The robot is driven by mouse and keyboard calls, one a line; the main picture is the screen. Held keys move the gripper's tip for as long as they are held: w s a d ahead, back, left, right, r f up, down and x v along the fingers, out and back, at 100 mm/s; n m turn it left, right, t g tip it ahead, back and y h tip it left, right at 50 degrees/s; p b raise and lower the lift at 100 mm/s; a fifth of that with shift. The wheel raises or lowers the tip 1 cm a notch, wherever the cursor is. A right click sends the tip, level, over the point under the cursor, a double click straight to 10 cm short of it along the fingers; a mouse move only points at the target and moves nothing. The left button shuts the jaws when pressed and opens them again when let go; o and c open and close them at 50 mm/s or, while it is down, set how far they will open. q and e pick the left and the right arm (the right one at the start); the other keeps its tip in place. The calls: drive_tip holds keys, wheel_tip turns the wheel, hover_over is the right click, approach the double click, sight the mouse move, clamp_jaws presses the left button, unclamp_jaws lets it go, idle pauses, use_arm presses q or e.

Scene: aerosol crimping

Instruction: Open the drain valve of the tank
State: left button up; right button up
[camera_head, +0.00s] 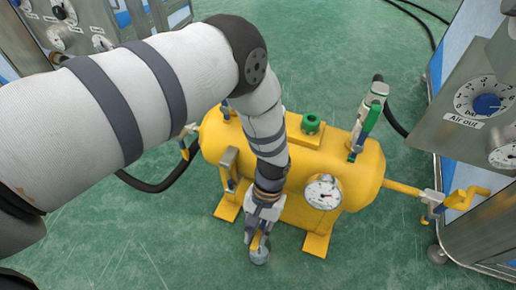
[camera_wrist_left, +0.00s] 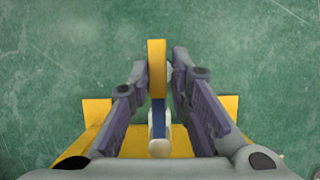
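The yellow tank (camera_head: 340,165) stands on the floor in the middle of the head view. My left gripper (camera_head: 259,246) points down at the tank's near side, low between its feet. In the left wrist view, a small valve with a yellow lever (camera_wrist_left: 157,62), a blue part and a pale metal body (camera_wrist_left: 158,148) lies between my fingers, which I take as the drain valve. My left gripper (camera_wrist_left: 160,85) is open, one finger on each side of the lever, with narrow gaps visible. The gripper mostly hides this valve in the head view. My right gripper is out of view.
A pressure gauge (camera_head: 323,192) sits on the tank's front, right of my arm. A green-handled valve (camera_head: 371,119) rises from its top. A yellow pipe leads to a valve (camera_head: 432,199) at the right cabinet (camera_head: 472,225). Dark hoses cross the green floor.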

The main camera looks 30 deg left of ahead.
use_arm(q)
drive_tip(key=shift+o, duration=0.7)
drive_tip(key=shift+r, duration=0.1)
drive_tip(key=v, duration=1.2)
